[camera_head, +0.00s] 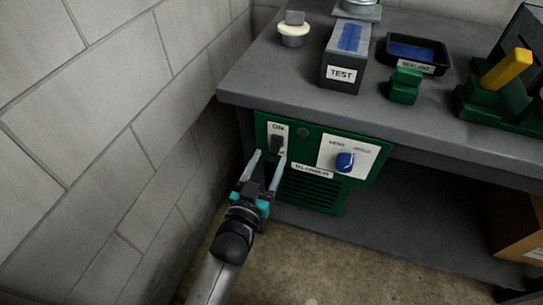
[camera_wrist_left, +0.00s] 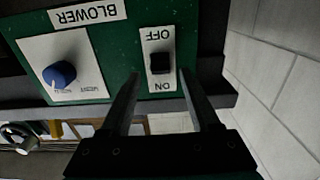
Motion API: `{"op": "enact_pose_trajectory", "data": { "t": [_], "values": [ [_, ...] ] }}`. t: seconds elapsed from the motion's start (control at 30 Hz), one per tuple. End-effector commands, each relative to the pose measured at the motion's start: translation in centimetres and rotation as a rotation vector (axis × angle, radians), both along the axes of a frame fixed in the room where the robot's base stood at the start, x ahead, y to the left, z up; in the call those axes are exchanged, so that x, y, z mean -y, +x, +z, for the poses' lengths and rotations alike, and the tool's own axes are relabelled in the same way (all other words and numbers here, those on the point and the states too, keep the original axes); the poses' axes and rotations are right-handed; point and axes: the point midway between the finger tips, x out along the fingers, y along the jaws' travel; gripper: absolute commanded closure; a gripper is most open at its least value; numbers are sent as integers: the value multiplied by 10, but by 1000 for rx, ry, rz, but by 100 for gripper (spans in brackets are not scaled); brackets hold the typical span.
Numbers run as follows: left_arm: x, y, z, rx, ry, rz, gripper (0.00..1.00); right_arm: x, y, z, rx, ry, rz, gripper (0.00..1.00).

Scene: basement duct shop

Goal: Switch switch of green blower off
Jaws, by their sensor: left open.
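The green blower (camera_head: 313,194) is a box with a vent grille, fixed under the front of the bench at its left end. Its black switch (camera_head: 276,144) sits on a white plate with ON above it. The wrist view shows the plate upside down, with the switch (camera_wrist_left: 160,63) between OFF and ON. I cannot tell which way it is set. My left gripper (camera_head: 270,155) is open in front of the switch, one finger to each side. In the wrist view its fingers (camera_wrist_left: 159,76) are empty. The right gripper is not in view.
A blue knob (camera_head: 345,162) on a white plate is right of the switch. The grey bench top (camera_head: 275,75) overhangs the blower and holds a TEST box (camera_head: 342,74), a black tray (camera_head: 430,69) and green blocks. A block wall (camera_head: 120,120) stands close on the left.

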Motion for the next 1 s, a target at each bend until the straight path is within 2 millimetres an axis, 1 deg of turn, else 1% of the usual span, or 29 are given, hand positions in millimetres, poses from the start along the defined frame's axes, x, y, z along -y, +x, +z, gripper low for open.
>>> {"op": "enact_pose_trajectory", "data": {
  "t": [0.03, 0.1, 0.3, 0.67, 1.0],
  "values": [
    [2, 7, -1, 1, 0, 0, 38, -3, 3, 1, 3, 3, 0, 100],
    [5, 13, -1, 1, 1, 0, 38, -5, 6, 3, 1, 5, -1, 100],
    [8, 24, -1, -1, 0, 0, 38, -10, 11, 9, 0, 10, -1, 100],
    [9, 27, 0, -1, 0, 0, 38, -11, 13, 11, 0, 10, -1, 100],
    [9, 26, 0, -1, 0, 0, 76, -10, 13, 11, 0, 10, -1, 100]
  ]
}}
